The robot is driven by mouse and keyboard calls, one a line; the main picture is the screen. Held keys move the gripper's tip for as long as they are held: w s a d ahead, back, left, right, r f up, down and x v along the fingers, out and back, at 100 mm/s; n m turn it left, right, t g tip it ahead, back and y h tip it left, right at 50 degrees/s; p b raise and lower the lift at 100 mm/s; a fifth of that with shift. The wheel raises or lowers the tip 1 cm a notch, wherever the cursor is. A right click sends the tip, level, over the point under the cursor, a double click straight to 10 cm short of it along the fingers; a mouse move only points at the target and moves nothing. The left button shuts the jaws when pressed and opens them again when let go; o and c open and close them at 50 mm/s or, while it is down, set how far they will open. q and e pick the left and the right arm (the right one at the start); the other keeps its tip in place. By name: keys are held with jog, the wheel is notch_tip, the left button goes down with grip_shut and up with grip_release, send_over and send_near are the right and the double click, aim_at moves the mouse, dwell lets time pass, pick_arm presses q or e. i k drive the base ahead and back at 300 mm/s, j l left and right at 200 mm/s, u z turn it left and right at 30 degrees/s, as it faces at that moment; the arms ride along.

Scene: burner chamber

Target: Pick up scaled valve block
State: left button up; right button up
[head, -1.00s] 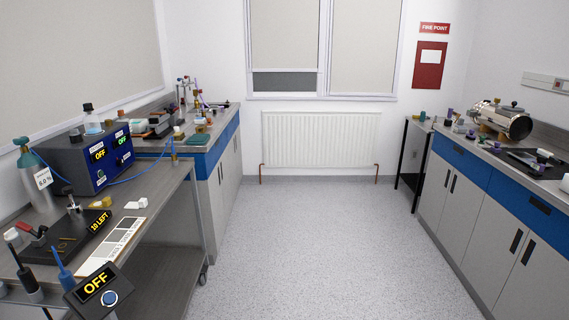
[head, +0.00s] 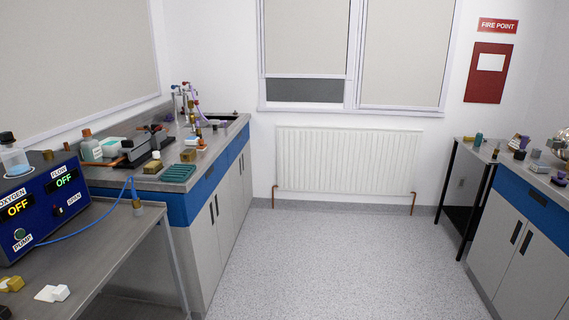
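I cannot tell for certain which item is the scaled valve block. Small block-like items show in several places in the head view. A brass-coloured block with a pale top (head: 152,166) sits on the left counter beside a green ribbed tray (head: 178,173). A gold-coloured piece (head: 12,284) and a white piece (head: 52,293) lie on the near left trolley top. A grey block (head: 540,166) sits on the right bench among other small parts. Neither of my grippers is in view.
A blue control box (head: 40,205) reading OFF stands on the trolley (head: 110,232). The floor (head: 320,260) is clear up to the radiator (head: 345,160). A black-framed side table (head: 465,185) stands at the back right.

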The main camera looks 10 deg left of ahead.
aim_at(152, 166)
jog(key=i+u, duration=0.25)
jog(key=i, duration=0.15)
jog(key=i+l+u, duration=0.1)
jog(key=i+u, duration=0.15)
jog(key=i, duration=0.2)
jog(key=i+l+u, duration=0.25)
jog(key=i, duration=0.15)
jog(key=i+l+u, duration=0.15)
jog(key=i+u, duration=0.15)
jog(key=i, duration=0.1)
